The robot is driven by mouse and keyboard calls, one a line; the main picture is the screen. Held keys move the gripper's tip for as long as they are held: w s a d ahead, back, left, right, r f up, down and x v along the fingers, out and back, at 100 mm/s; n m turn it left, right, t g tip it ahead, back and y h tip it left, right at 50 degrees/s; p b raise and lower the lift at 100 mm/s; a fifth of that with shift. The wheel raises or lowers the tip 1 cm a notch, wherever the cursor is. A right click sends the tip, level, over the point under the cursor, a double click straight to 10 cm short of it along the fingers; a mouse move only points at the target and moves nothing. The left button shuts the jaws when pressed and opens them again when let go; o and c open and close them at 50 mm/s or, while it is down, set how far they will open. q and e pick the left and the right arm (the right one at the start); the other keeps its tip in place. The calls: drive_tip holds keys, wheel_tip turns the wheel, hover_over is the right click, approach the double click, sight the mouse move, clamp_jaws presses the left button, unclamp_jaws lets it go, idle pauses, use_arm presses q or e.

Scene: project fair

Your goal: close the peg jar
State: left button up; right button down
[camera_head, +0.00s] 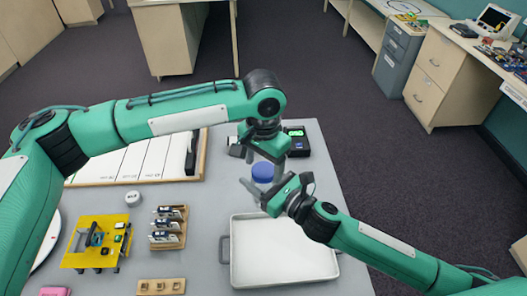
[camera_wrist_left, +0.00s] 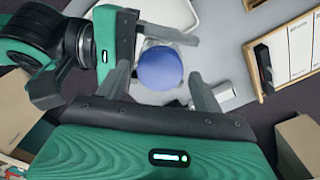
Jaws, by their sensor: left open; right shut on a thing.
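The blue lid (camera_head: 262,172) shows in the head view below my left gripper (camera_head: 264,158). In the left wrist view the round blue lid (camera_wrist_left: 160,68) lies between the open fingers of my left gripper (camera_wrist_left: 160,82), with gaps at the sides. The pale peg jar is mostly hidden under the lid; I cannot tell whether the lid is seated on it. My right gripper (camera_head: 270,190) comes in from the right, lower than the left one, and is shut on the jar. Its fingers (camera_wrist_left: 178,35) also show in the left wrist view.
An empty white tray (camera_head: 280,250) lies in front of the right gripper. A whiteboard-like panel (camera_head: 203,150) with a wooden frame and a black device (camera_head: 298,140) lie behind. A yellow board (camera_head: 95,240) and a wooden rack (camera_head: 168,228) stand at the left.

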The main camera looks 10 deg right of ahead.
use_arm(q)
drive_tip(key=shift+f, duration=0.3)
drive_tip(key=c, duration=1)
drive_tip(key=o, duration=1.1)
drive_tip(key=shift+o, duration=0.2)
wheel_tip(320, 180, up, 12)
drive_tip(key=shift+w, duration=0.1)
